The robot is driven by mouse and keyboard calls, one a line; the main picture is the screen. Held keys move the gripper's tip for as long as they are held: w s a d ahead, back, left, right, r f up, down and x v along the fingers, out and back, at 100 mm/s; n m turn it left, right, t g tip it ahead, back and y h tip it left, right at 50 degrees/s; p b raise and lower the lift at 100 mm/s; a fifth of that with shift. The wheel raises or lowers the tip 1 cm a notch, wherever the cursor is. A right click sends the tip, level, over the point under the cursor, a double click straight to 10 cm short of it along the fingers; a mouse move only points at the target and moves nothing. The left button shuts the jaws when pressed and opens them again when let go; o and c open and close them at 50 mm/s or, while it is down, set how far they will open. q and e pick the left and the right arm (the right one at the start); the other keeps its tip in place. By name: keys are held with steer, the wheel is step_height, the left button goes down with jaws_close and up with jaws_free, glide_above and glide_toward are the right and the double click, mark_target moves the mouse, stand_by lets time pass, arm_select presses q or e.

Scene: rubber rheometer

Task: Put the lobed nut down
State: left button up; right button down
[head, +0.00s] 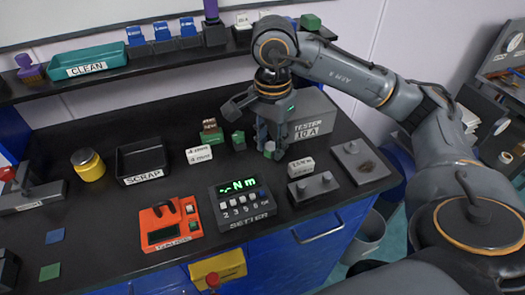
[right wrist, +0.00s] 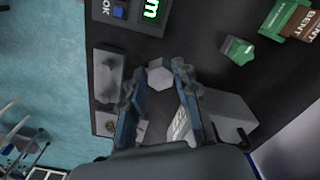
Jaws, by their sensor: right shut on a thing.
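In the head view the lobed nut (head: 269,152) shows just at the fingertips, partly hidden by the fingers. I cannot tell whether it touches the bench. My left gripper is not in view.
The setter (head: 240,203) and orange device (head: 168,223) stand in front. A grey tester (head: 314,118) stands behind, a white label block (head: 301,166) and two plates with studs (head: 313,188) (head: 358,160) to the right. A green piece (head: 238,140) and SCRAP tray (head: 142,178) lie left.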

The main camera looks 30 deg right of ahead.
mark_target(264, 165)
steer(key=w+f, duration=0.2)
steer(key=f, duration=0.1)
steer(key=shift+w+d+p, duration=0.2)
steer(key=shift+w+p, duration=0.1)
steer(key=shift+p, duration=0.05)
steer(key=shift+w+f, duration=0.15)
steer(key=shift+f, duration=0.1)
steer(key=f+p, duration=0.2)
steer(key=f, duration=0.1)
steer(key=shift+w+d, duration=0.1)
steer(key=shift+w, duration=0.25)
steer(key=shift+f, duration=0.35)
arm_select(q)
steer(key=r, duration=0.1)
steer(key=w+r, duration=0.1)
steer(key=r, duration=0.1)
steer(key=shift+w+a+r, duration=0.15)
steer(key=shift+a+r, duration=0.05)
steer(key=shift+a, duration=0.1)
arm_select(e)
steer(key=shift+f, duration=0.1)
steer(key=shift+f, duration=0.15)
steer(key=c, duration=1)
jaws_free()
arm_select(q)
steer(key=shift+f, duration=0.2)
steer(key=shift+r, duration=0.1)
